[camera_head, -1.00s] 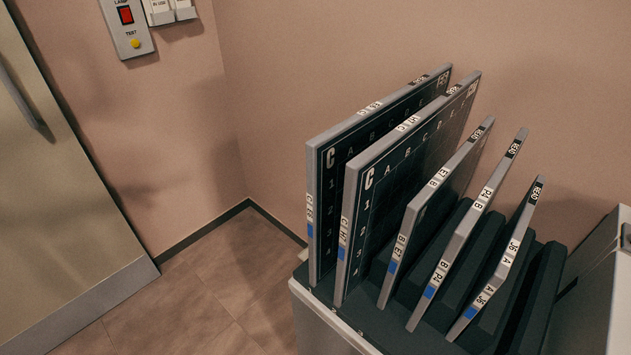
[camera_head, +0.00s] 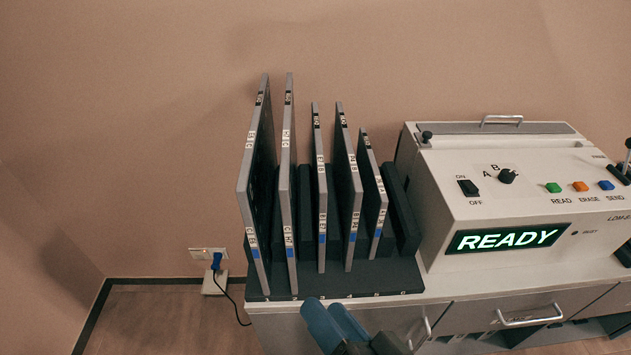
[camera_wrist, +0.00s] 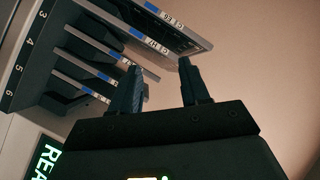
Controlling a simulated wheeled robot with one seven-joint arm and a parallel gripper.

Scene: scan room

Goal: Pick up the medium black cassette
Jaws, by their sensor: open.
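Five upright cassettes with grey edges stand in a dark slotted rack (camera_head: 345,280). Two medium ones, marked B, stand in the middle: one (camera_head: 321,205) just right of the large pair, the other (camera_head: 348,195) to its right. Their faces are mostly hidden edge-on, so I cannot tell which is the black one. My gripper (camera_wrist: 160,66) is open and empty in the wrist view, its two fingers apart. The cassette edges lie beyond and to the left of the fingers there, with no clear contact.
Two large cassettes (camera_head: 287,190) stand at the left, a small one (camera_head: 374,195) at the right. A white reader machine (camera_head: 510,195) showing READY stands close right of the rack. A wall outlet (camera_head: 208,254) with a cable is at left; the wall is behind.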

